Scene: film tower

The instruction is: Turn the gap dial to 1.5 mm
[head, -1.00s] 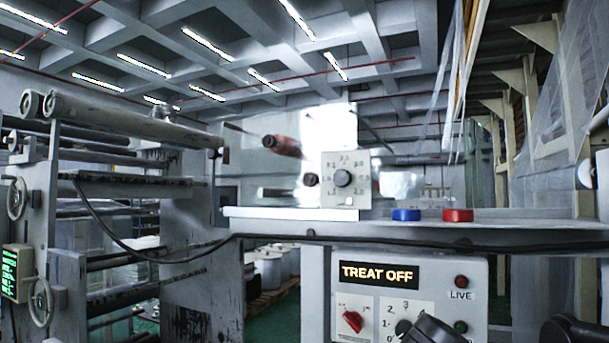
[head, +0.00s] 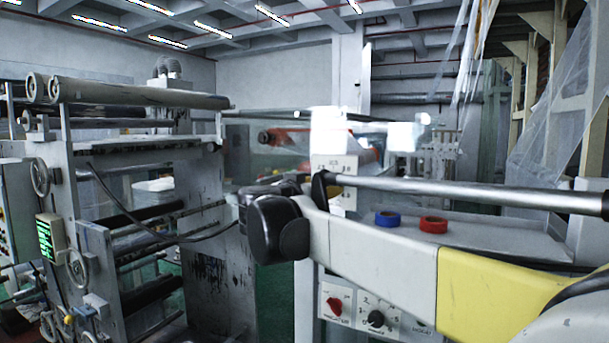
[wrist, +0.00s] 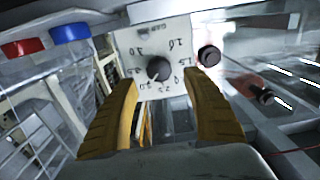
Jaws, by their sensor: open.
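The gap dial's white plate (wrist: 160,40) faces my wrist camera, with "GAP" and its numbers turned around. Its black knob (wrist: 158,69) sits in the middle of the number ring; I cannot read its pointer. My gripper (wrist: 160,78) is open, with its yellow-brown fingers apart on either side of the knob in the picture. Nothing is held, and I see no clear contact with the knob. In the head view only part of the dial plate (head: 340,165) shows; my arm hides the knob.
A blue roll (head: 387,218) and a red roll (head: 433,225) lie on the shelf right of the dial. A lower panel has a red knob (head: 335,305) and a black knob (head: 376,318). A roller frame (head: 95,190) stands at left. A black round end (wrist: 209,55) is beside the plate.

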